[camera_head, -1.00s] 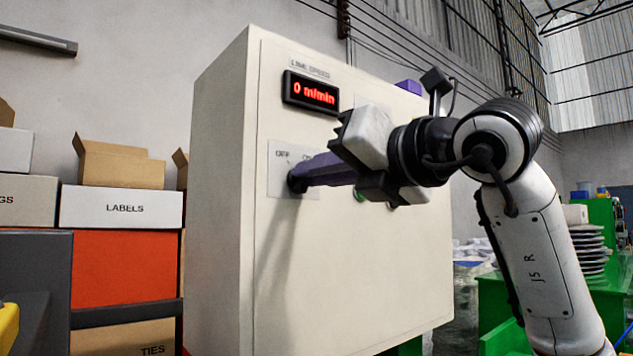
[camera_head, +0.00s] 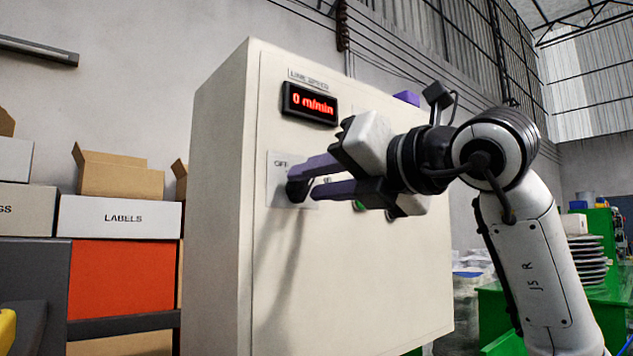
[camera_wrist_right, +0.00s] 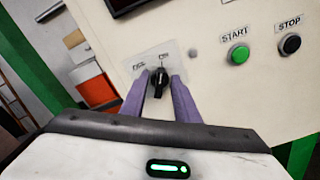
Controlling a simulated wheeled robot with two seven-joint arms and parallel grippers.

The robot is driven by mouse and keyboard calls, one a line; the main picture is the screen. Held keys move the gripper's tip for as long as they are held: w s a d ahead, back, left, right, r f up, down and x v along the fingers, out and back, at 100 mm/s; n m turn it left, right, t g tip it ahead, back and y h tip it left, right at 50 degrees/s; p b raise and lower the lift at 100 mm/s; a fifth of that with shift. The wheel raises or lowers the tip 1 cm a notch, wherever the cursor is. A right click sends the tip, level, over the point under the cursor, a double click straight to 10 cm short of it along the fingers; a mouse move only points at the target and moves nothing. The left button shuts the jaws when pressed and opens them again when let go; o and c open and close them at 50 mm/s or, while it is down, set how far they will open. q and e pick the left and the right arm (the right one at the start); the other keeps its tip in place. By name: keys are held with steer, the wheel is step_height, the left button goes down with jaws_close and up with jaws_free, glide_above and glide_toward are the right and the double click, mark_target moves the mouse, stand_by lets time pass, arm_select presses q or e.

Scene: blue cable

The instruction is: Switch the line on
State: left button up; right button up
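The pale control cabinet (camera_head: 350,270) carries a black rotary switch (camera_head: 297,190) on a plate marked OFF and ON. The switch also shows in the right wrist view (camera_wrist_right: 158,83); I cannot tell for sure which label it points at. The speed display (camera_head: 309,103) reads 0 m/min. My right gripper (camera_head: 303,181) is at the switch, its two purple fingers spread apart. In the right wrist view the fingertips (camera_wrist_right: 160,80) stand on either side of the switch, with gaps visible. My left gripper is not in view.
A green START button (camera_wrist_right: 238,54) and a black STOP button (camera_wrist_right: 290,44) sit on the panel right of the switch. Boxes, one a LABELS box (camera_head: 120,216), stand left of the cabinet. Green equipment (camera_head: 605,250) stands at the right.

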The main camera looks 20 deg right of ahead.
steer(key=shift+s+d, duration=0.15)
steer(key=shift+s, duration=0.25)
steer(key=b+v, duration=0.1)
steer(key=v, duration=0.8)
steer(key=shift+s+b, duration=0.2)
steer(key=shift+b, duration=0.15)
